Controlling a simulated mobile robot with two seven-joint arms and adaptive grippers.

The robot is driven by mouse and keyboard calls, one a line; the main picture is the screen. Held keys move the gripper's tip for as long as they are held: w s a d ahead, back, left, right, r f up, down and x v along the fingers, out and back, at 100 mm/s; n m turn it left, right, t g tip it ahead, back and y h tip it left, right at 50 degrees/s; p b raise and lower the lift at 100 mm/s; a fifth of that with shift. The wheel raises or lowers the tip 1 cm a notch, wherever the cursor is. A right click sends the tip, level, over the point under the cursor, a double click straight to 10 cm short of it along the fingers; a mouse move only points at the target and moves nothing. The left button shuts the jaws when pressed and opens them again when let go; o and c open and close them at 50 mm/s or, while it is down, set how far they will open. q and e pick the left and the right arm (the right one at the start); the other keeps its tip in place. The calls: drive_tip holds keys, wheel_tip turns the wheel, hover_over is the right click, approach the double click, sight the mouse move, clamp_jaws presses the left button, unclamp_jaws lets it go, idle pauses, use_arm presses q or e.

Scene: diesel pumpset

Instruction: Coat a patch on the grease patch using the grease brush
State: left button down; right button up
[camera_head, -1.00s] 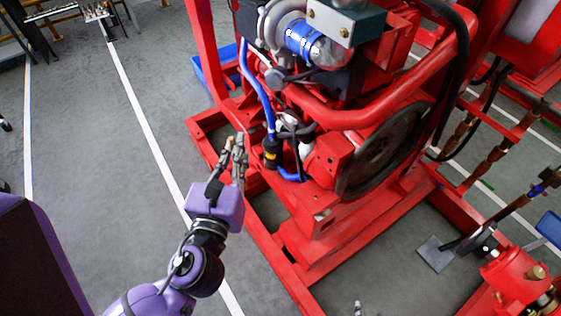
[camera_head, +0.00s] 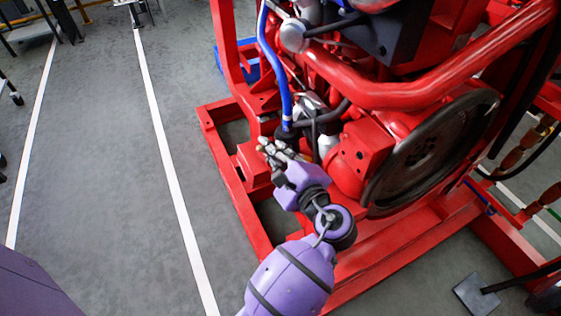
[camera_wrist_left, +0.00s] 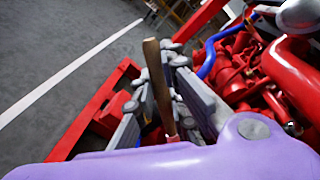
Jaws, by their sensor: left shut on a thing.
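My left gripper (camera_head: 268,149) is over the red base frame, just left of the engine's lower front. In the left wrist view it is shut on the grease brush (camera_wrist_left: 153,62), whose brown wooden handle stands up between the grey fingers. The brush's bristles cannot be made out. In the head view the brush is too small and too covered by the fingers to tell clearly. I cannot pick out the grease patch on the red machine. My right gripper is not in view.
The red pumpset base frame (camera_head: 231,191) lies below and beside my left arm. The dark flywheel (camera_head: 432,152) and a thick red pipe (camera_head: 440,88) are to the right. A blue hose (camera_head: 272,65) runs down close to the gripper.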

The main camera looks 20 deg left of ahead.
sight(306, 156)
use_arm(q)
drive_tip(key=shift+w+d+f+n+g+b, duration=0.4)
drive_tip(key=shift+w+d+n+b, duration=0.15)
drive_tip(key=shift+d+n, duration=0.1)
drive_tip(key=w+d+b, duration=0.3)
drive_tip(key=shift+w+d, duration=0.1)
drive_tip(key=shift+d, duration=0.05)
drive_tip(key=shift+w+d+b, duration=0.25)
drive_tip(key=shift+b, duration=0.15)
drive_tip(key=shift+r, duration=0.1)
drive_tip(key=shift+w+d, duration=0.15)
drive_tip(key=shift+w+d, duration=0.5)
drive_tip(key=shift+s+d, duration=0.1)
